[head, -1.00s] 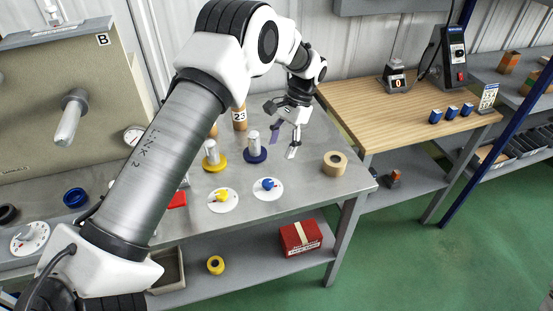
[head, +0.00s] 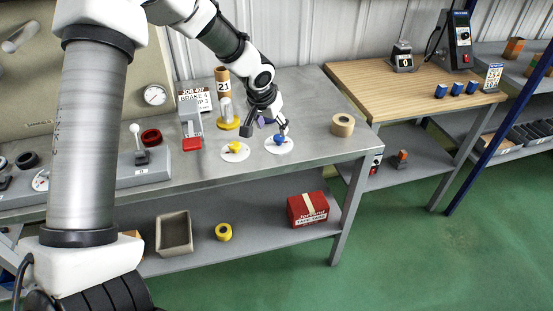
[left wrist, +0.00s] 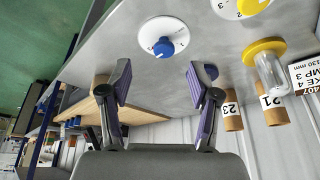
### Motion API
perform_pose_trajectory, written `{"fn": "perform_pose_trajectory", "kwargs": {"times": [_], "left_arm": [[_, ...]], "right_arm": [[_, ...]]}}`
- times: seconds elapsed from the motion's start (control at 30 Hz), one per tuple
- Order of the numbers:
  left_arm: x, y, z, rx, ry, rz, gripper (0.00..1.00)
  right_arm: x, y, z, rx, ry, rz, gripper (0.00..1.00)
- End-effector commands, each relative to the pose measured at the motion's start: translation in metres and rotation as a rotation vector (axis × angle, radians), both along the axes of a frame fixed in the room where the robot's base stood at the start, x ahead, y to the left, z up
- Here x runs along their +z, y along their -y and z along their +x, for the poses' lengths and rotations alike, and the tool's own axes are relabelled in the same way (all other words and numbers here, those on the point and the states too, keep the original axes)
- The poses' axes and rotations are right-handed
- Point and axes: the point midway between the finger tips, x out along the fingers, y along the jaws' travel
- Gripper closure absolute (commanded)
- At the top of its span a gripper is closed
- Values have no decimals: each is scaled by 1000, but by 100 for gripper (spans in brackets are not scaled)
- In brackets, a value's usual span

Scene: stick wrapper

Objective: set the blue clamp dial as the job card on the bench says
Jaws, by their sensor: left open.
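The blue clamp dial (head: 279,140) sits on a round white plate (head: 289,148) on the steel bench. In the left wrist view the dial (left wrist: 164,46) lies ahead of the fingertips, roughly centred between them; its exact setting is too small to read. My left gripper (head: 271,127) is open and empty, just behind and above the dial, apart from it; both fingers (left wrist: 159,75) show in the wrist view. The job card (head: 194,98) stands at the back, reading JOB 407 and BRAKE 4; in the wrist view its clamp line (left wrist: 304,74) seems to end in 3. My right gripper is not visible.
A yellow dial (head: 235,148) is left of the blue one. Behind it stand a yellow-based post (head: 227,113) and a numbered tube (head: 222,82). A tape roll (head: 343,125) lies to the right.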

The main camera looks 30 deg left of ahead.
Motion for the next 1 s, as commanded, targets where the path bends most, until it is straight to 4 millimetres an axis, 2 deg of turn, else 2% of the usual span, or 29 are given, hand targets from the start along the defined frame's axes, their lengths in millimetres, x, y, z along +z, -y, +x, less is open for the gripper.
{"fn": "perform_pose_trajectory", "kwargs": {"times": [0.03,0.17,0.43,0.6,0.83,0.97,1.0], "left_arm": [[2,-2,3,7,22,-7,38],[3,-3,8,7,30,-6,38],[-42,-6,28,6,27,-4,38],[-59,-7,35,7,29,-5,38],[-61,-7,36,7,30,-5,38],[-61,-7,36,7,30,-5,84],[-61,-7,36,7,30,-5,98]], "right_arm": [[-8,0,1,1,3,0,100],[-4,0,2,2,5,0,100],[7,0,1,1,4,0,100],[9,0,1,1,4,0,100],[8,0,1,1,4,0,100],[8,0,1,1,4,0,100],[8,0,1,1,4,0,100]]}}
